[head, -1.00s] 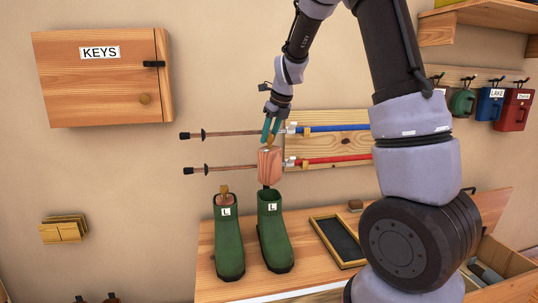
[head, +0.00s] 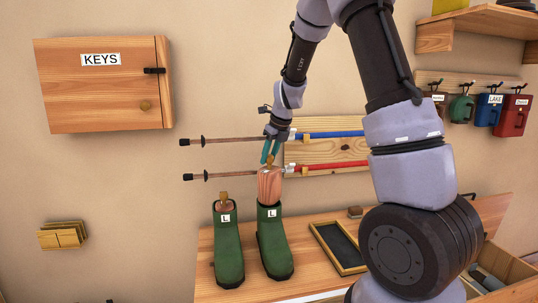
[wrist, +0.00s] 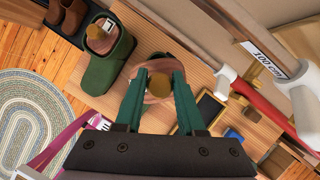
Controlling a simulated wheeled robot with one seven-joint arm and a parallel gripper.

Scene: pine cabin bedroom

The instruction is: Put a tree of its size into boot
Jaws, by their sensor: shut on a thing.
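Two green boots, each with an L label, stand upright side by side on the wooden bench. The left boot (head: 228,252) has a wooden tree (head: 225,206) with a knob seated in its shaft; both also show in the wrist view (wrist: 100,38). My gripper (head: 270,153) is shut on the knob of a second wooden tree (head: 269,187), upright over the right boot (head: 274,245). This tree's lower end is at or inside the boot's opening, while its upper block stands above the rim. In the wrist view, my fingers (wrist: 158,80) hide much of this tree and boot.
Ski poles (head: 230,141) stick out left from the wall rack, close to my gripper. A black-lined tray (head: 340,243) lies right of the boots. A KEYS cabinet (head: 100,90) hangs at upper left. The wall between cabinet and boots is mostly clear.

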